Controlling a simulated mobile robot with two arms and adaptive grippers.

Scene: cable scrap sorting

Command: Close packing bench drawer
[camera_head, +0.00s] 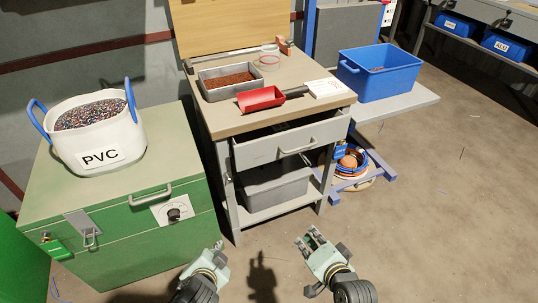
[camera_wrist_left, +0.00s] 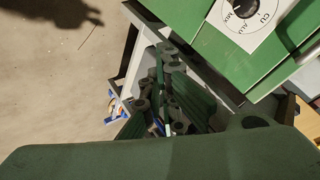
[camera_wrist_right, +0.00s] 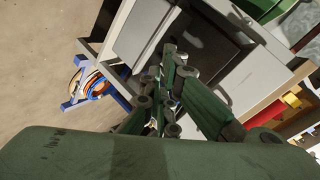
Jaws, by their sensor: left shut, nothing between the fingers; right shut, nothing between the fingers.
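The packing bench drawer (camera_head: 262,151) is a grey front under the wooden bench top (camera_head: 222,122). It stands partly pulled out, with a dark gap above its front. Its bar handle (camera_head: 298,147) is on the front face. The drawer front also shows in the right wrist view (camera_wrist_right: 238,72). My right gripper (camera_head: 312,238) is shut and empty, over the floor in front of the bench and apart from the handle. My left gripper (camera_head: 217,247) is shut and empty, in front of the green cabinet's right side. It touches nothing that I can see.
A green cabinet (camera_head: 150,235) stands left, bearing a white PVC bag (camera_head: 105,153). A metal tray (camera_head: 212,93), red scoop (camera_head: 262,99) and white box (camera_head: 325,88) are on the bench. A grey bin (camera_head: 275,190) sits below the drawer. A blue crate (camera_head: 385,85) stands right. Floor ahead is clear.

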